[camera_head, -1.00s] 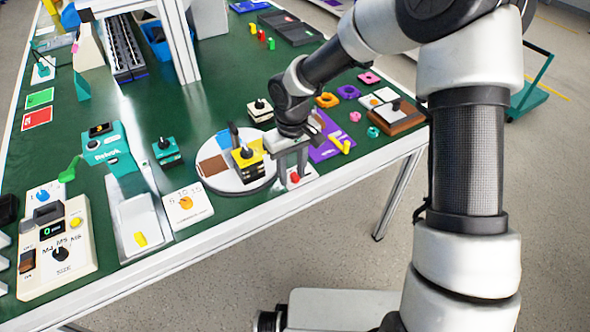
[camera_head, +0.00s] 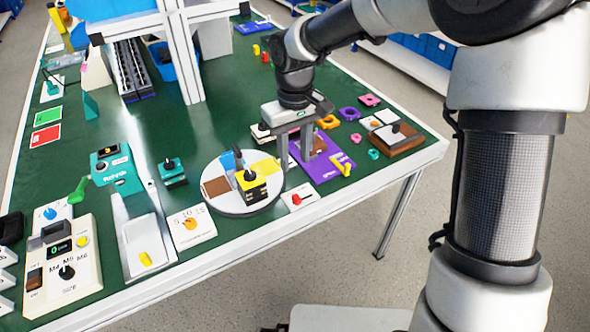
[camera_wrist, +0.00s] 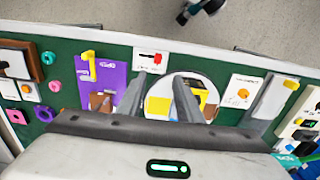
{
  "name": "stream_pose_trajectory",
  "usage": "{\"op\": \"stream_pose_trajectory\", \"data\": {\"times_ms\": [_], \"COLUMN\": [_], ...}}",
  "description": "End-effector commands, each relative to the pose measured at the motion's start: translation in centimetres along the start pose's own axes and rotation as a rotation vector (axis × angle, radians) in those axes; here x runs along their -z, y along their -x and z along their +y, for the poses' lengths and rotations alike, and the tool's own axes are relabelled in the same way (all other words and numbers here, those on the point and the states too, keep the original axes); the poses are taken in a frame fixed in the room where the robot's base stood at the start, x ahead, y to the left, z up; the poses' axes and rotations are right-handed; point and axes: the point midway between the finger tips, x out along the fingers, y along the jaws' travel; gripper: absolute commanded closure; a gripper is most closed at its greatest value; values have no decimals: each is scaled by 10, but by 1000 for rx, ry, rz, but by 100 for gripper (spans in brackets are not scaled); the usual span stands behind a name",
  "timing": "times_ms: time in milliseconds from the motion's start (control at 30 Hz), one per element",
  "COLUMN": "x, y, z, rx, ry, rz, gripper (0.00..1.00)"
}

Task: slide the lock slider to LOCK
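A small white plate with a red slider (camera_head: 297,199) lies near the table's front edge, right of the round turntable. It looks like the lock slider, but its lettering is too small to read. The red slider also shows at the top middle of the wrist view (camera_wrist: 151,58). My gripper (camera_head: 295,162) is above the table behind the plate, between the turntable and the purple board. In the wrist view my gripper (camera_wrist: 159,78) has its two fingers apart with nothing between them. The fingers are clear of the red slider.
The white turntable (camera_head: 213,200) carries a yellow and black block with a knob (camera_head: 250,182). A purple board with a yellow handle (camera_head: 343,164) lies to the right. A white dial card (camera_head: 190,226) lies left of the turntable. The table's front edge is close to the plate.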

Motion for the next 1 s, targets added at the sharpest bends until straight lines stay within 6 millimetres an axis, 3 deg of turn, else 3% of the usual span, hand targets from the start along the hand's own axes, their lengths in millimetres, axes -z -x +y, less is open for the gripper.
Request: {"op": "stream_pose_trajectory", "data": {"times_ms": [100, 233, 833, 933, 1000], "x": [0, 0, -3, -15, -32], "y": [20, 31, 38, 58, 81], "z": [0, 0, 2, 14, 29], "rx": [-1, -1, -12, -64, -128], "ry": [-1, 0, 0, -3, -9], "rz": [1, 1, 2, 16, 32], "gripper": [67, 67, 67, 67, 67]}}
